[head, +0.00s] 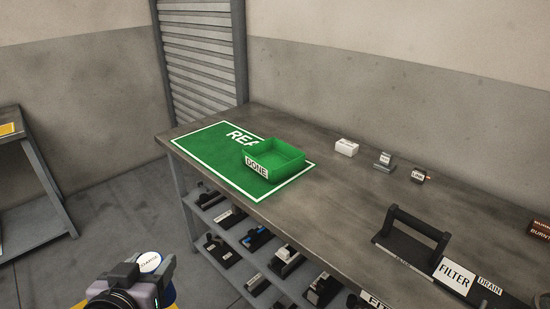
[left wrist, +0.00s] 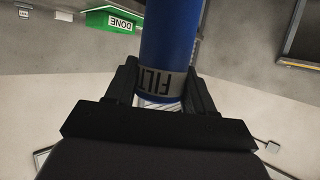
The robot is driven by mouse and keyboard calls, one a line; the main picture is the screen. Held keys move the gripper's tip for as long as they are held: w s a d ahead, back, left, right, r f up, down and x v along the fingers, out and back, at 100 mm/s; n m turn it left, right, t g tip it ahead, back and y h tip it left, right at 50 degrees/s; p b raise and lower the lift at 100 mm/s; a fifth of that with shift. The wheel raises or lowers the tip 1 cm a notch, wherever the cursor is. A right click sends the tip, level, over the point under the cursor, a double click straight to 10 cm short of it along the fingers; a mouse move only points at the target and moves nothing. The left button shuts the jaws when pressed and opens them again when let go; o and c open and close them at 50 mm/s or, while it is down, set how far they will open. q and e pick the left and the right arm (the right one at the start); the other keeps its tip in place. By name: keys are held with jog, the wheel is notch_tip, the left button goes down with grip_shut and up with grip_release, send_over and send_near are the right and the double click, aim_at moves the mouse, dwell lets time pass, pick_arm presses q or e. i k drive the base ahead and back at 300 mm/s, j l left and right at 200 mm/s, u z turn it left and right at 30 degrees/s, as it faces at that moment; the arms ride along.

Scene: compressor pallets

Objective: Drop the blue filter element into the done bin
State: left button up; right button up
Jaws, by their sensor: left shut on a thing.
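The blue filter element (left wrist: 168,35) is a blue cylinder with a grey label band reading "FILT", upside down in the left wrist view. My left gripper (left wrist: 160,90) is shut on it, with a black finger on each side of the band. In the head view my left gripper (head: 130,285) is at the bottom left, low and well short of the bench; the filter's body is not clear there. The green done bin (head: 275,158) stands open on the green mat on the bench, and looks empty. It also shows in the left wrist view (left wrist: 112,20). My right gripper is out of view.
The bench (head: 335,195) carries the green mat (head: 215,150), several small labelled blocks (head: 385,160) behind, and a black handled tray (head: 415,235) at the right. Parts fill the shelves below.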

aim_at(273, 159)
jog(key=z, duration=0.85)
jog(key=j+z, duration=0.2)
jog(key=z, duration=0.25)
jog(key=j+z, duration=0.2)
jog(key=z, duration=0.2)
jog(key=j+z, duration=0.6)
jog(key=k+j+z, duration=0.25)
jog(key=j, duration=0.15)
jog(key=k+j+z, duration=0.2)
jog(key=j, duration=0.2)
jog(key=k+j+z, duration=0.25)
jog(key=k+j, duration=0.25)
jog(key=j, duration=0.2)
jog(key=k+j, duration=0.25)
jog(key=j, duration=0.2)
jog(key=k+j+z, duration=0.1)
jog(key=k+j, duration=0.2)
jog(key=j, duration=0.15)
jog(key=k+j, duration=0.25)
jog(key=j, duration=0.15)
